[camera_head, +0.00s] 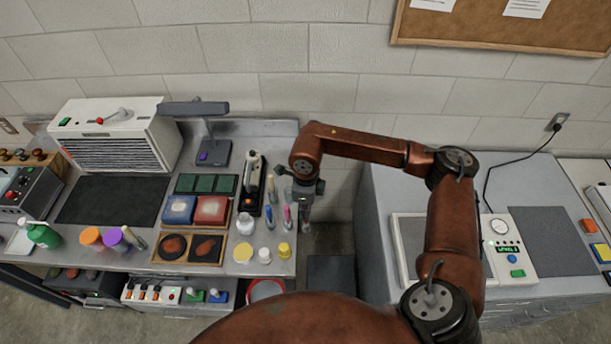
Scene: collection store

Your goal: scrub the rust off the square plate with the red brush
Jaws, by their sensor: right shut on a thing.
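A wooden tray (154,257) near the bench's front edge holds two dark rusty pieces side by side. The left one (173,246) looks round. The right one, apparently the square plate (206,248), bears an orange-brown rust patch. A slim pinkish-red handled tool (287,217), perhaps the red brush, stands upright at the bench's right side, beside a blue one (268,216). My right gripper (304,205) points down at the bench's right edge, just right of the pinkish-red handle. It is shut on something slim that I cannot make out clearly. My left gripper is out of view.
A blue and a red pad (210,210) lie behind the plates. A white jar (245,223) and small capped bottles (284,250) stand in front of the handles. A lamp (213,150) and vented white box (120,140) are behind. A gap separates the right cabinet (385,200).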

